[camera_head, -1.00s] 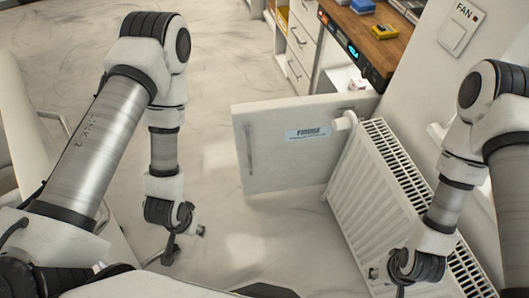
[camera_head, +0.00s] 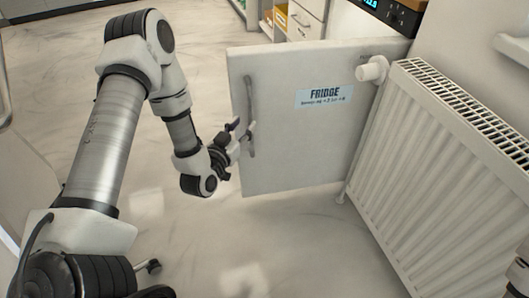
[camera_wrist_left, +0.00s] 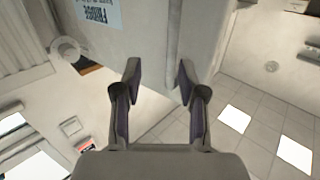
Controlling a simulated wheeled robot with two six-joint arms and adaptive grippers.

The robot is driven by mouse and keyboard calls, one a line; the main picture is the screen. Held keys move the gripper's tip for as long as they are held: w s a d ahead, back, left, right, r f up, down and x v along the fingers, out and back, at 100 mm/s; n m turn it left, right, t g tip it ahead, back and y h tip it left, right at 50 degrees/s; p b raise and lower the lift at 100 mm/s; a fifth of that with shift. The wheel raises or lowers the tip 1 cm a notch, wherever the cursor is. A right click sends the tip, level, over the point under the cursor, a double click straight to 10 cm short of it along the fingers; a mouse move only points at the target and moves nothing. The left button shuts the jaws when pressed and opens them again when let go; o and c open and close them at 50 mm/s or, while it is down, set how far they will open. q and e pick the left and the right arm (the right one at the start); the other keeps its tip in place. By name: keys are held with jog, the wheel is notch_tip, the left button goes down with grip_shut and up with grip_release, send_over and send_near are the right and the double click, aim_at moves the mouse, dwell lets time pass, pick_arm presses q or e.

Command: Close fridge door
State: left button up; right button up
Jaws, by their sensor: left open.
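The fridge door (camera_head: 300,150) is a white panel standing open, with a blue-white FRIDGE label and a vertical handle (camera_head: 249,100) near its left edge. The door also shows at the top of the left wrist view (camera_wrist_left: 140,30). My left gripper (camera_head: 241,133) is at the lower part of the handle. Its two fingers are spread apart, with the door just beyond the tips in the left wrist view. I cannot tell whether they touch the handle. My right gripper is out of view; only a bit of my right arm shows at the right edge.
A white radiator (camera_head: 440,160) stands right of the door, with a valve knob (camera_head: 372,70) close to the door's right side. White drawers (camera_head: 305,20) and an appliance with a lit display (camera_head: 372,4) are behind. The floor left of and below the door is clear.

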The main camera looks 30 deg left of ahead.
pick_arm(q)
jog(key=b, duration=0.3)
send_near(250, 121)
jog(key=w, duration=0.3)
jog(key=shift+n+y, duration=0.3)
jog(key=w, duration=0.2)
jog(key=w+b, duration=0.1)
jog(key=w, duration=0.2)
jog(key=w+a+b, duration=0.1)
jog(key=w, duration=0.1)
jog(key=shift+w+f, duration=0.1)
jog(key=shift+w, duration=0.3)
grip_shut()
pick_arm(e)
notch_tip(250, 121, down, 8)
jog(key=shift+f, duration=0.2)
